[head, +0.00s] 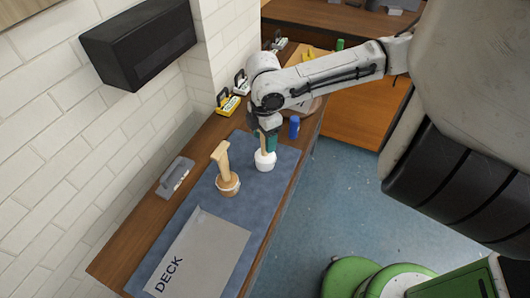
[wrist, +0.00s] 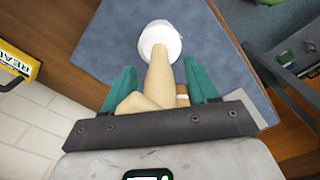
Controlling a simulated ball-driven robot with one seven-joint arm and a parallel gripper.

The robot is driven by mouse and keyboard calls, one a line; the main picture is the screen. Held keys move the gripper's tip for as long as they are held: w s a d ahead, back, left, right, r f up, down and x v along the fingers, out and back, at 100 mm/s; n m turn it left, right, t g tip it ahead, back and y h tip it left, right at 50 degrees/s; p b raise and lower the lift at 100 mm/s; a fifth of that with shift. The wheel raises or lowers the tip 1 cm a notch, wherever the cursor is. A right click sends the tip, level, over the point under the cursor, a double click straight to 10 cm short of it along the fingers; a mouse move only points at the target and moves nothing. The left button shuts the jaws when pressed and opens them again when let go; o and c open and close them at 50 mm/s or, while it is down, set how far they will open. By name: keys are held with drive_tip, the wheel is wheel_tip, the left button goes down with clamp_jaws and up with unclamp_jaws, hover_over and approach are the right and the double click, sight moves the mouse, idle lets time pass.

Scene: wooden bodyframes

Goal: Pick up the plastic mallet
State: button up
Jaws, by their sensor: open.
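The plastic mallet, with a white head (head: 265,160) and a pale wooden handle, stands head down on the blue mat (head: 206,210). In the wrist view, the plastic mallet (wrist: 160,42) has its head beyond my fingertips, and its handle runs back between my fingers. My gripper (head: 266,143) is above the mallet head, around the handle. In the wrist view, my gripper (wrist: 159,78) has its two green fingers apart, one on each side of the handle. It is open; whether either finger touches the handle is unclear.
A second mallet with a tan head (head: 228,184) stands to the left on the mat. A blue object (head: 294,127) stands right of my gripper. A grey trowel-like tool (head: 175,176) lies by the wall. A grey DECK sheet (head: 205,258) covers the near mat.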

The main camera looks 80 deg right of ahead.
drive_tip(key=shift+f, duration=0.35)
drive_tip(key=shift+c, duration=0.2)
clamp_jaws()
